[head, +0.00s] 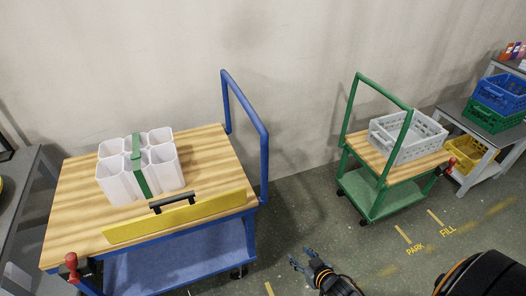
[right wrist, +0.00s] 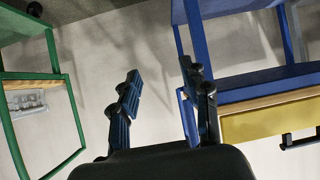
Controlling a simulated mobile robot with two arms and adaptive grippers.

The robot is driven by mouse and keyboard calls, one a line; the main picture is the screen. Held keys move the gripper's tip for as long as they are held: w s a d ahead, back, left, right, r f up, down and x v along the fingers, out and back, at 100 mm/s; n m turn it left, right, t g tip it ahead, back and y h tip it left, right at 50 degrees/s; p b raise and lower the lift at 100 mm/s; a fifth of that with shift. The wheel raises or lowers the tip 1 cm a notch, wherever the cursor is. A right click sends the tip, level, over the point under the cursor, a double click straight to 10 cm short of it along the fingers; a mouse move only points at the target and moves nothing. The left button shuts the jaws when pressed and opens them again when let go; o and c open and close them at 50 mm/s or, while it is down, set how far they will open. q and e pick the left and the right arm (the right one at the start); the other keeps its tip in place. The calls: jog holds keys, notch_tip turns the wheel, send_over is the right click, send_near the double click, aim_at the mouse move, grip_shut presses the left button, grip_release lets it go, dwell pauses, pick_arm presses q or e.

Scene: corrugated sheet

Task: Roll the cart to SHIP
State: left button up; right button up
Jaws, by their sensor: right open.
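A blue-framed cart (head: 112,238) with a striped wooden top stands at left in the head view. A yellow bar (head: 178,217) with a black handle (head: 172,203) runs along its near edge. White containers (head: 115,184) bound by a green strap stand on top. A smaller green cart (head: 375,183) at right carries a grey crate (head: 417,148). My right gripper (head: 304,264) is open and empty over the floor between the carts. In the right wrist view its fingers (right wrist: 160,100) are apart, with the blue cart's frame (right wrist: 230,84) at right. No SHIP lettering is readable. My left gripper is out of view.
A grey rack (head: 497,139) at right holds blue, green and yellow crates. A grey table (head: 25,190) stands at far left. A plain wall lies behind. Open floor lies between the carts.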

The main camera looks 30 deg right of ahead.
jog(key=w+r+t+y, duration=0.1)
jog(key=w+r+t, duration=0.15)
jog(key=r, duration=0.65)
jog(key=w+r+t, duration=0.2)
jog(key=w+r, duration=0.2)
jog(key=r, duration=0.4)
jog(key=n+t+y+p, duration=0.1)
jog(key=t, duration=0.1)
send_near(267, 157)
jog(key=w, duration=0.3)
jog(key=w+p, duration=0.1)
jog(key=w, duration=0.2)
jog(key=w+a, duration=0.1)
jog(key=w, duration=0.3)
jog(key=shift+w+a+p, duration=0.1)
jog(key=shift+p, duration=0.25)
jog(key=shift+w, duration=0.5)
grip_shut()
